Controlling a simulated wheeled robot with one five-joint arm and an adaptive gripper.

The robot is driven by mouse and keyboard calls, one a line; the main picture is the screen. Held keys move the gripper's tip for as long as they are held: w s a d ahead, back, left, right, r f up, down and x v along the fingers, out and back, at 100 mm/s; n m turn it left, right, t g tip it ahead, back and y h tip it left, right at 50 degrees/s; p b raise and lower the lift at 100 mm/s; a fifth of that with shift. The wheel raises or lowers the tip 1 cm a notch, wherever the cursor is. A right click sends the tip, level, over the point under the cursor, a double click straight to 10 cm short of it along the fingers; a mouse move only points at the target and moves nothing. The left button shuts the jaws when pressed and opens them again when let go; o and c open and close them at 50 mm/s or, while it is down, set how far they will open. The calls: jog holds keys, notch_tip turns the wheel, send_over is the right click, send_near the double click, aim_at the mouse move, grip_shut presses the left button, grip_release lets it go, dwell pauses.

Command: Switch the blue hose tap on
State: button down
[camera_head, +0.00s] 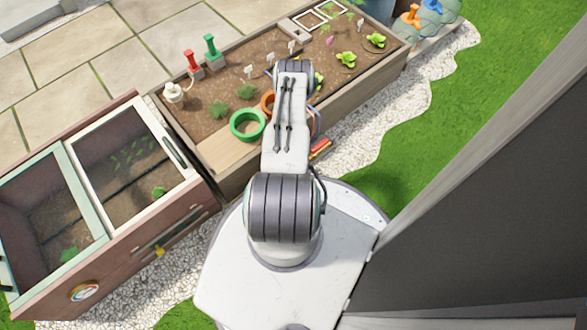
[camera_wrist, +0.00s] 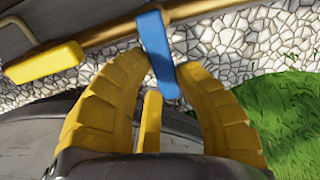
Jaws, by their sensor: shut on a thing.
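In the wrist view the blue tap handle (camera_wrist: 155,42) is a flat blue lever at top centre. It crosses a brass pipe (camera_wrist: 118,33) and points down toward my palm, roughly square to the pipe. My gripper (camera_wrist: 161,70) has yellow ribbed fingers, one on each side of the lever, and is shut on it. In the head view I cannot make out the blue tap or my fingers; my own arm stands in front of the planter's near side.
A yellow lever (camera_wrist: 45,62) lies left of my fingers, roughly along the pipe. White gravel (camera_wrist: 250,45) and grass (camera_wrist: 285,115) lie below. The planter (camera_head: 358,92) holds plants, pots and a green ring (camera_head: 235,134). A cold frame (camera_head: 125,238) stands at left.

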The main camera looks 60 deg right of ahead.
jog(key=c, duration=0.9)
grip_release()
jog(key=shift+r, duration=0.15)
notch_tip(320, 180, up, 12)
jog(key=shift+f, duration=0.15)
dwell(0.5)
